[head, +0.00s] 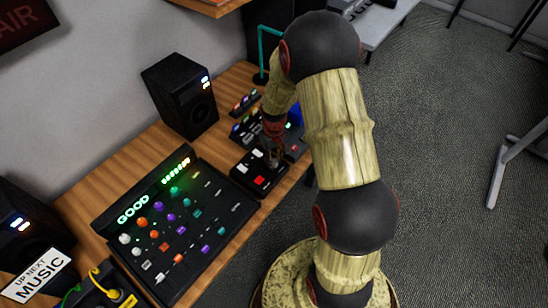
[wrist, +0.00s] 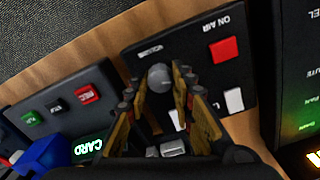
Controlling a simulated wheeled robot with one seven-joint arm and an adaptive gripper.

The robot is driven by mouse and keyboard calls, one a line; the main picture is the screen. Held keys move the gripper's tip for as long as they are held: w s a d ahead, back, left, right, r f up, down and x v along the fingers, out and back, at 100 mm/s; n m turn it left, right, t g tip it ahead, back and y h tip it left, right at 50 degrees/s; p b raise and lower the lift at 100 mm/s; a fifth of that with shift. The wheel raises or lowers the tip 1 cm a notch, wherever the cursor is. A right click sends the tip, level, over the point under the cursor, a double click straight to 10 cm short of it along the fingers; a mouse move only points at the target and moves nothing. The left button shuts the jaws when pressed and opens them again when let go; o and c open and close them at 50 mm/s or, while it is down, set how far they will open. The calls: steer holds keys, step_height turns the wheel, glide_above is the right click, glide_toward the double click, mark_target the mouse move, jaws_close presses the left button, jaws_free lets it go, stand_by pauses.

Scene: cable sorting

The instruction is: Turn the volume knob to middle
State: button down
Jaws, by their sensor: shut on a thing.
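The volume knob (wrist: 159,77) is a round grey knob on a black panel (wrist: 203,26), beside the printed word "VOLUME". My gripper (wrist: 160,88) has its two fingers on either side of the knob in the wrist view and is shut on it. The panel also carries a red ON AIR button (wrist: 224,50) and a white switch (wrist: 234,100). In the head view my gripper (head: 272,152) is over the far end of this panel (head: 246,182), and the knob is mostly hidden there. The knob's pointer mark cannot be made out.
A mixer (head: 112,216) with a lit "GOOD" display lies left of the panel. A black box with red and green buttons (wrist: 87,94) and a blue object (wrist: 42,153) sit close to the gripper. A speaker (head: 181,96) stands behind on the wooden desk (head: 88,208).

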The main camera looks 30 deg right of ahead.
steer(key=m+p, duration=0.1)
steer(key=m, duration=0.2)
steer(key=shift+r+m+p, duration=0.1)
steer(key=shift+m+p, duration=0.2)
steer(key=m+p, duration=0.1)
steer(key=m, duration=0.2)
steer(key=shift+m, duration=0.3)
steer(key=m+p, duration=0.2)
steer(key=m, duration=0.4)
steer(key=shift+m, duration=0.3)
steer(key=c, duration=1.5)
jaws_free()
step_height(320, 180, up, 12)
